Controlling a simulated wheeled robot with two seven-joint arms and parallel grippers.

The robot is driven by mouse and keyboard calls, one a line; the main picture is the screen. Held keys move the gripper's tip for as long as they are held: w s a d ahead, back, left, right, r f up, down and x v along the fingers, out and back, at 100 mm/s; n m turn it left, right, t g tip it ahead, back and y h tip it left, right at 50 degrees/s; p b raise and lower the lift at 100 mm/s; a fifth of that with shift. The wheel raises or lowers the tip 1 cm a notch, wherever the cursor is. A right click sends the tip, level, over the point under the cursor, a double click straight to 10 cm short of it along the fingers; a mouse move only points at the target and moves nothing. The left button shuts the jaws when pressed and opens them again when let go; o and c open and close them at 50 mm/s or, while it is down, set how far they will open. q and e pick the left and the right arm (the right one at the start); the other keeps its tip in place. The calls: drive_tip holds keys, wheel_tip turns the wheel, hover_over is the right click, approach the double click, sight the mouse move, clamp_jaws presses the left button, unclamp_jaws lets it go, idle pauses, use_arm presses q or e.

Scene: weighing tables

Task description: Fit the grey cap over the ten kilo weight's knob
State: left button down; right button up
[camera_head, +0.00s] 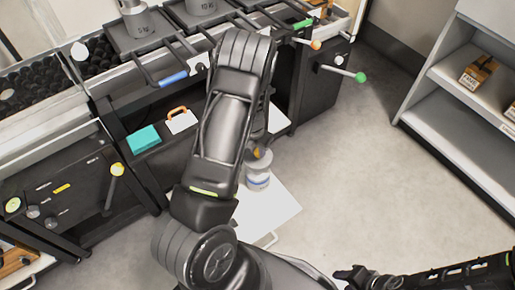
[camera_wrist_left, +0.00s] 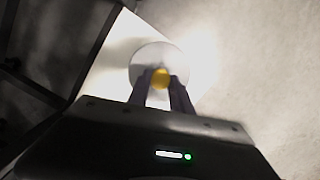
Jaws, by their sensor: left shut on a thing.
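A pale grey cylinder (camera_head: 258,181) with a yellow knob (camera_head: 259,157) stands on a white board on the floor. Its label is not readable. The left wrist view shows the yellow knob (camera_wrist_left: 160,78) between my left gripper's fingertips (camera_wrist_left: 161,80), above the cylinder's round grey top (camera_wrist_left: 150,57). The left fingers are shut on the knob; in the head view my arm hides most of them. Two grey weights (camera_head: 144,24) (camera_head: 202,6) stand on the tables at the top. I cannot pick out a separate grey cap. My right gripper (camera_head: 350,275) is low at the right, its jaw state unclear.
The white board (camera_head: 279,208) lies beside the dark weighing tables. A teal box (camera_head: 143,139) and a white item with an orange handle (camera_head: 181,121) sit on a lower ledge. Grey shelves (camera_head: 453,78) with a small carton stand at the right. The floor between is clear.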

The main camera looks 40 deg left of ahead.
sight(255, 161)
use_arm(q)
drive_tip(key=c, duration=1.2)
unclamp_jaws()
drive_tip(key=shift+o, duration=0.2)
drive_tip(key=shift+r, duration=0.1)
drive_tip(key=shift+r+p, duration=0.3)
wheel_tip(255, 161, up, 12)
drive_tip(key=s+p, duration=0.1)
drive_tip(key=p, duration=0.3)
drive_tip(key=shift+s+r+p, duration=0.15)
drive_tip(key=shift+s+p, duration=0.25)
drive_tip(key=shift+d, duration=0.15)
